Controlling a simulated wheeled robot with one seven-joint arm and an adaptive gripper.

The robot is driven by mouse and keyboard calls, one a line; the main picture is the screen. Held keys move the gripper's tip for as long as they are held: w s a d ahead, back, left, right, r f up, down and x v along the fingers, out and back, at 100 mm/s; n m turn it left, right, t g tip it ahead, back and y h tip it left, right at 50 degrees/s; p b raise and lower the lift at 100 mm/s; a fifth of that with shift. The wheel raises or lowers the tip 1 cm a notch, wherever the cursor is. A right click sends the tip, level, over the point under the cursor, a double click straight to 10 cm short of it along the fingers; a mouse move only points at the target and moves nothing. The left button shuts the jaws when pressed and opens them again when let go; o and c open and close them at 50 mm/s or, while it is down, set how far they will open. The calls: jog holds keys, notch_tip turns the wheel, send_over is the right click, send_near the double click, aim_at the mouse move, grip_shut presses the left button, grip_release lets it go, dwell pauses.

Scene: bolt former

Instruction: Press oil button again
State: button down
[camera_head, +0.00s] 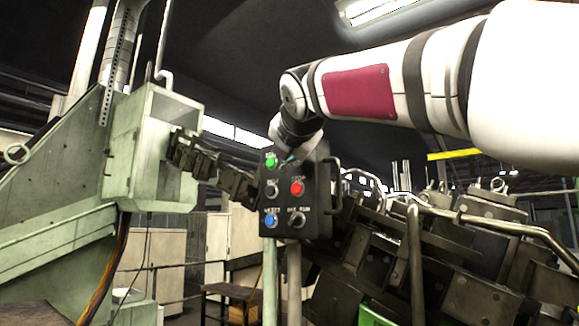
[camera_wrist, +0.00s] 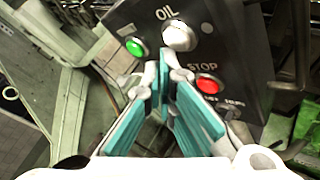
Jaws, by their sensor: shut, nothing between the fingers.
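The oil button (camera_wrist: 179,37) is a round white button under the word OIL, at the top of the dark control panel (camera_wrist: 235,50) in the wrist view. My gripper (camera_wrist: 166,68) is shut and empty, its teal-padded fingers pointing at the panel with the tips just below the oil button. I cannot tell whether the tips touch the panel. In the camera_head view, my gripper (camera_head: 290,158) is at the panel's upper part and the wrist hides the oil button.
Close to the oil button are a lit green button (camera_wrist: 136,47) and the red STOP button (camera_wrist: 207,86). Bulky machinery (camera_head: 440,250) stands at right.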

jog(key=shift+s+a, duration=0.15)
jog(key=shift+s, duration=0.05)
jog(key=s+a, duration=0.1)
jog(key=s, duration=0.1)
jog(key=s+a, duration=0.2)
dwell(0.6)
dwell(0.7)
